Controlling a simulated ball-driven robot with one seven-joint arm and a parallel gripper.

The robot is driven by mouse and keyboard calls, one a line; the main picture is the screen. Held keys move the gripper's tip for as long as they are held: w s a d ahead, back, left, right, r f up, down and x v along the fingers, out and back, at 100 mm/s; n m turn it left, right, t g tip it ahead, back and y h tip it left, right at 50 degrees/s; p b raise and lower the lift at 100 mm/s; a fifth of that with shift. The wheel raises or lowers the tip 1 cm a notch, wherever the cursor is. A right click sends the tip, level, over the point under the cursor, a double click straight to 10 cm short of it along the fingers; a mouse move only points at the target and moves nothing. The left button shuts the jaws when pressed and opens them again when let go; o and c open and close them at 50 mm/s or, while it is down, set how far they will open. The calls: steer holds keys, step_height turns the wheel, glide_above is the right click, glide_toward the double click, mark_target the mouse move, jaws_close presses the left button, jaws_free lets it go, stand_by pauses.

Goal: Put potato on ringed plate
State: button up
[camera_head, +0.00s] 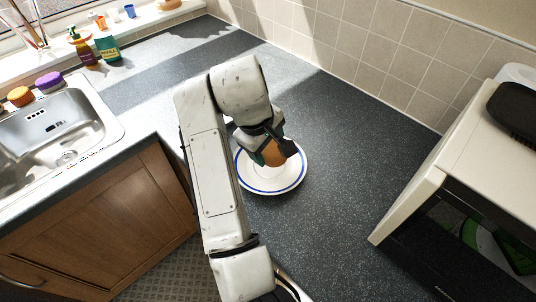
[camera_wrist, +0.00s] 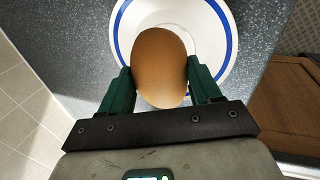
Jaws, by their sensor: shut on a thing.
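The potato (camera_wrist: 160,66) is brown and oval. My gripper (camera_wrist: 160,88) is shut on it, with a green finger on each side. In the head view the potato (camera_head: 273,154) shows between the fingers of my gripper (camera_head: 272,152), over the ringed plate (camera_head: 287,184). The plate is white with a blue ring and lies on the dark worktop. In the wrist view the plate (camera_wrist: 228,45) is behind the potato, partly hidden by it and by the fingers. I cannot tell whether the potato touches the plate.
A metal sink (camera_head: 50,125) is at the left, with sponges (camera_head: 48,82) and bottles (camera_head: 106,46) behind it. A white appliance (camera_head: 440,185) stands at the right. A tiled wall (camera_head: 385,50) bounds the back. The worktop (camera_head: 335,125) right of the plate is clear.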

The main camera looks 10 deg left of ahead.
mark_target(268, 155)
steer(key=shift+w+f, duration=0.45)
steer(key=shift+f, duration=0.05)
steer(key=shift+f+p, duration=0.45)
steer(key=shift+f, duration=1.2)
steer(key=shift+f, duration=0.15)
steer(key=o, duration=1.2)
steer(key=v, duration=1.2)
steer(key=shift+r, duration=0.2)
